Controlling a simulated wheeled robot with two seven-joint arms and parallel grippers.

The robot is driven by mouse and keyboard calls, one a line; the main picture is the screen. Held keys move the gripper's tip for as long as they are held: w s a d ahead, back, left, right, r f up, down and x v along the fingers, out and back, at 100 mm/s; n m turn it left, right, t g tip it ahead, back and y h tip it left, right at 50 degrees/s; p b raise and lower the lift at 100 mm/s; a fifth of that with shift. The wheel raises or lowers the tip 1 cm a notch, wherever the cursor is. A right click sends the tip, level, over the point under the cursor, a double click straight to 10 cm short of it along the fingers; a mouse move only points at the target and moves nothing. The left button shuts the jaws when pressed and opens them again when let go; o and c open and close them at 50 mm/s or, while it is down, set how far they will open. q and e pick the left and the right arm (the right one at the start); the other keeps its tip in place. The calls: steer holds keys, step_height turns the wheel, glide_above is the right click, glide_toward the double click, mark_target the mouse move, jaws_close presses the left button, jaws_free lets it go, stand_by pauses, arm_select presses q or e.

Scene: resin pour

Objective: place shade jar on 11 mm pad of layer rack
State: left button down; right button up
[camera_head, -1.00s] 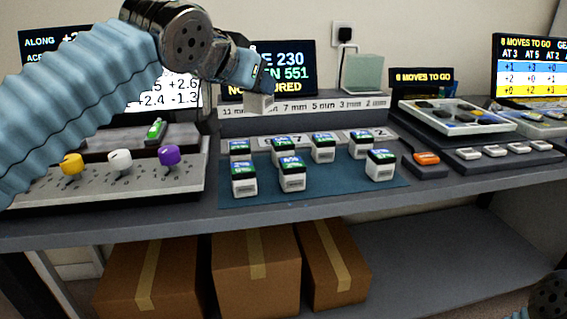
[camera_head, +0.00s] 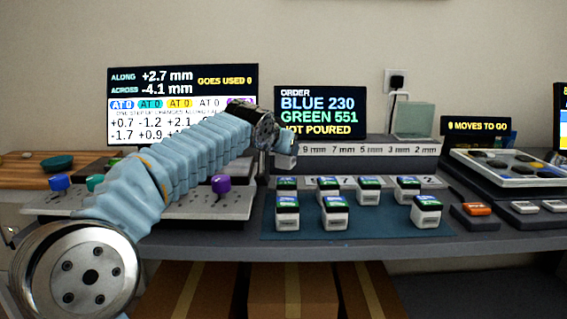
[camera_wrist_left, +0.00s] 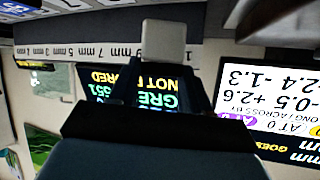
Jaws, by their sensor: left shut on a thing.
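My left gripper (camera_head: 283,144) is shut on a pale shade jar (camera_head: 285,160) at the left end of the layer rack (camera_head: 370,149). The rack's label strip reads 9, 7, 5, 3 and 2 mm. The jar and gripper cover the 11 mm end in the head view. In the upside-down left wrist view, the held jar (camera_wrist_left: 163,42) sits between the fingers, in front of the rack's label strip (camera_wrist_left: 85,51). I cannot tell whether the jar touches the pad. My right gripper is out of view.
Several dark-topped jars (camera_head: 335,213) stand on and behind a blue mat (camera_head: 380,222) in front of the rack. A knob panel (camera_head: 180,205) is at left, under my left arm. A glass plate (camera_head: 413,119) stands behind the rack. An orange-topped block (camera_head: 477,209) is at right.

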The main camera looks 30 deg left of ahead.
mark_target(282, 160)
arm_select(q)
steer(key=shift+w+a+f+b, duration=0.1)
steer(key=shift+w+f+b, duration=0.1)
steer(key=shift+f, duration=0.8)
steer(key=shift+w+a+f+b, duration=0.1)
steer(key=shift+w+f+b, duration=0.1)
steer(key=shift+f, duration=0.8)
steer(key=shift+f, duration=0.2)
steer(key=c, duration=0.5)
jaws_free()
steer(key=shift+r, duration=0.15)
steer(key=shift+s+r, duration=0.15)
steer(key=v, duration=1.1)
steer(key=shift+s+d, duration=0.2)
steer(key=shift+s, duration=0.1)
steer(key=shift+r, duration=0.15)
